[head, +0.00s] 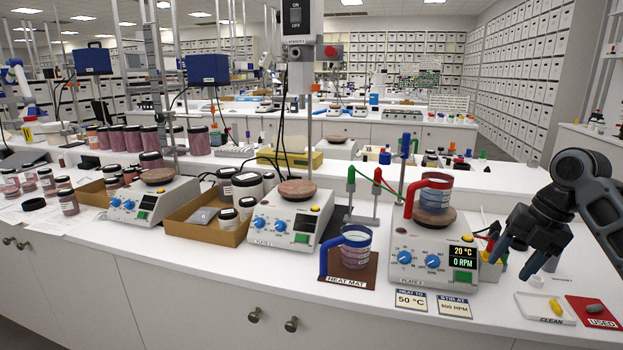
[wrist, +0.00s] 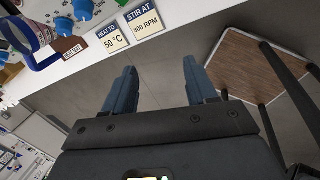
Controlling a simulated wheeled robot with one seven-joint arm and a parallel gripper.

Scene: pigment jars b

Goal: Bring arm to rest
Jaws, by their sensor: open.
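In the wrist view, the open gripper (wrist: 160,88) points down past the bench edge over the grey floor. A mug with a blue handle (head: 356,250) stands on the heat mat (head: 350,294).
Label cards (head: 411,300) lie at the bench front. A white "clean" tray (head: 545,310) and a red "used" mat (head: 606,322) with a grey piece lie near my gripper. A stool (wrist: 255,68) stands on the floor below. Jars and other hot plates fill the bench's left.

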